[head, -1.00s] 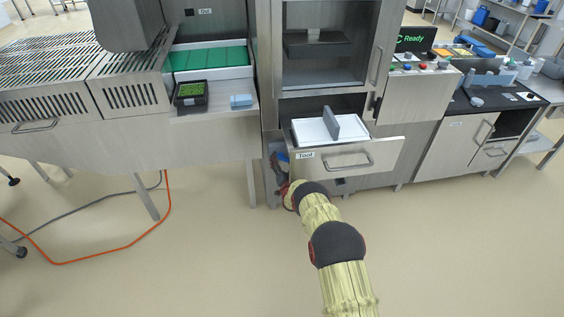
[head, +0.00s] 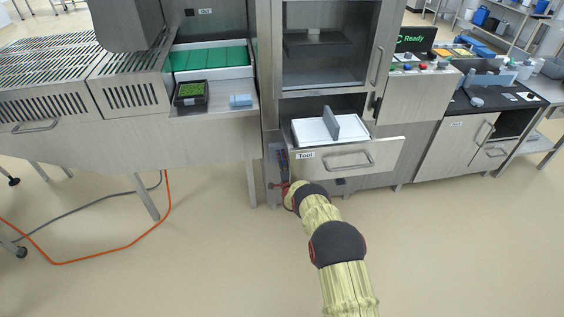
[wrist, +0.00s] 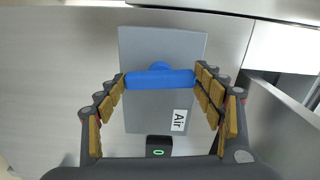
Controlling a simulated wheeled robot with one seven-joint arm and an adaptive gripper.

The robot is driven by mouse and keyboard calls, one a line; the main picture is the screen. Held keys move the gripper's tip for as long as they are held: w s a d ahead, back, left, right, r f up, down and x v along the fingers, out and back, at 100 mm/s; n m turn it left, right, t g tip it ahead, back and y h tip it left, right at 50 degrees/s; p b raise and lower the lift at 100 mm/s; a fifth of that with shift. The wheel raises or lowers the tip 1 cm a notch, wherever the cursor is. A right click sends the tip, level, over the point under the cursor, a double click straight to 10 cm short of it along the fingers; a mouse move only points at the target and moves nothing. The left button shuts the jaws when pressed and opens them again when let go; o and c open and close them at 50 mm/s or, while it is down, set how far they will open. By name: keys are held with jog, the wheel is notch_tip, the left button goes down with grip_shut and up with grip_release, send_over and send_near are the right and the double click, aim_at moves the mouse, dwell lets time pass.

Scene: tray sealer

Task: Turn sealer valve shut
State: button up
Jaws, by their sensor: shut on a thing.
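The valve has a blue bar handle (wrist: 150,80) on a round blue hub, in front of a grey plate (wrist: 150,112) with an "Air" label. In the wrist view the bar lies nearly level, across the plate. My gripper (wrist: 161,77) is shut on the blue bar, with one finger at each end. A small black display (wrist: 159,146) below the plate shows a green 0. In the head view my arm reaches low to the sealer's front, left of the open drawer. The handle and my fingers cannot be made out clearly there.
The open drawer marked "Tool" (head: 375,146) juts out just above and right of my wrist, holding a white tray. A sealer leg (head: 252,184) stands to the left. An orange hose (head: 110,252) lies on the floor further left. The floor in front is clear.

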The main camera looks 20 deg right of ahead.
jog(key=shift+m, duration=0.5)
jog(key=o, duration=1.1)
jog(key=shift+o, duration=0.2)
jog(key=v, duration=1.2)
